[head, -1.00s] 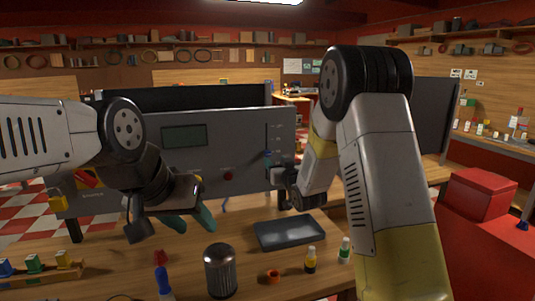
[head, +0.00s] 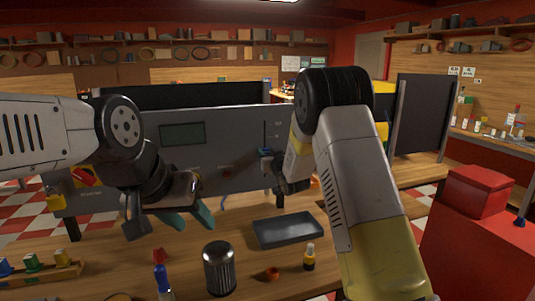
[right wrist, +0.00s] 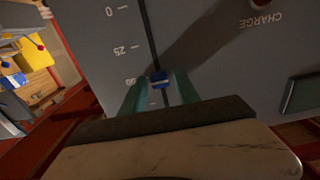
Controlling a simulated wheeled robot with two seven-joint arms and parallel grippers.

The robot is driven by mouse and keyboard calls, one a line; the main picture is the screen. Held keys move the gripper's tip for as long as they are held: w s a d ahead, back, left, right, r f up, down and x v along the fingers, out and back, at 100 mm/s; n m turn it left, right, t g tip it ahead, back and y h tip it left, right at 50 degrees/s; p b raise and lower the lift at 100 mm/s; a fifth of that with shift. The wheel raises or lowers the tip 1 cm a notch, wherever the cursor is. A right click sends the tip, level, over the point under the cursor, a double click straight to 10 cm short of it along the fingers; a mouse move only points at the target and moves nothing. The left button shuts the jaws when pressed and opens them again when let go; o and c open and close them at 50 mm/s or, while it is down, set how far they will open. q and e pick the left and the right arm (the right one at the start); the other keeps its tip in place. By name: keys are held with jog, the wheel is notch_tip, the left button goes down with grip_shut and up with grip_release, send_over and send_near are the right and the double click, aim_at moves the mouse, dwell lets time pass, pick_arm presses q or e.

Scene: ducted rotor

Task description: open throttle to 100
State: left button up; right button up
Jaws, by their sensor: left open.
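The throttle is a vertical slot with a blue knob (right wrist: 159,79) on the grey panel (head: 160,160). In the upside-down right wrist view the marks 0, 25 and a partly covered one, seemingly 50, run beside the slot. The knob is level with that last mark. My right gripper (right wrist: 158,88) has its green fingers on either side of the knob, and it looks shut on it. In the head view the knob (head: 264,153) shows just left of my right wrist. My left gripper (head: 187,218) is open and empty before the panel's lower left part.
A red knob labelled CHARGE (right wrist: 257,3) and a display (head: 182,134) are on the panel. On the table stand a dark tray (head: 288,230), a ribbed metal cylinder (head: 219,268), a small bottle (head: 309,258) and an orange ring (head: 272,273). A red cabinet (head: 478,240) is at right.

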grip_shut()
dwell(1.2)
